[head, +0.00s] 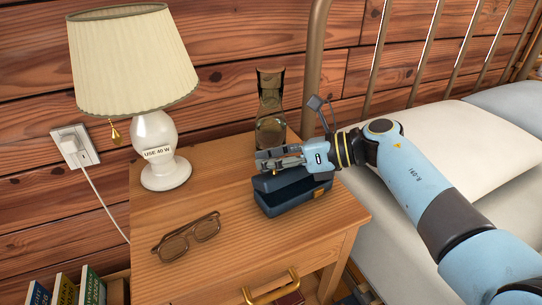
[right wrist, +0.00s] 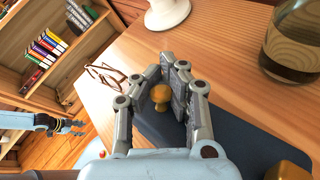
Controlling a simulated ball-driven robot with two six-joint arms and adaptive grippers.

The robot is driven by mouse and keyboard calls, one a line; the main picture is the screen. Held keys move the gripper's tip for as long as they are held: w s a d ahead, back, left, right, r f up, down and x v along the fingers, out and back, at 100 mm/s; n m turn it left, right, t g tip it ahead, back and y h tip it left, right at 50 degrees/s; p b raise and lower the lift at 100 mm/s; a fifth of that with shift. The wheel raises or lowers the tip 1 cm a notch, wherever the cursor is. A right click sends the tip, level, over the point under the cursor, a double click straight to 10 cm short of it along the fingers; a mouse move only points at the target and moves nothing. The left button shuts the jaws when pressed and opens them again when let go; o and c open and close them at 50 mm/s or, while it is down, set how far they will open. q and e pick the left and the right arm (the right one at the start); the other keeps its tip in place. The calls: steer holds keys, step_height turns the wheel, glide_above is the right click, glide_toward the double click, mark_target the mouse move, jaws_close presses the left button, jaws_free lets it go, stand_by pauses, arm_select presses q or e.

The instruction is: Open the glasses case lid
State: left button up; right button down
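The dark blue glasses case (head: 292,199) lies on the nightstand. Its lid (head: 277,182) is tilted up a little from the base, with a dark gap between them. A gold knob (right wrist: 160,96) stands on the lid, which shows as a dark blue surface in the right wrist view (right wrist: 250,148). My right gripper (head: 270,161) is over the lid, its fingers closed around the knob; the exact contact is partly hidden. My left gripper (right wrist: 72,127) shows small at the left of the right wrist view, away from the case; its fingers are too small to read.
Brown-framed glasses (head: 187,237) lie on the nightstand (head: 225,265) left of the case. A glass carafe (head: 270,125) stands close behind the case. A lamp (head: 158,150) stands at the back left.

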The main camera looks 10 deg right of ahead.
steer(key=shift+w+a+r+m+g+h+p, duration=0.1)
steer(key=shift+w+a+m+g+h+p, duration=0.1)
steer(key=shift+w+m+g+h+p, duration=0.15)
stand_by(0.4)
steer(key=c, duration=1.2)
jaws_free()
steer(key=v, duration=1.2)
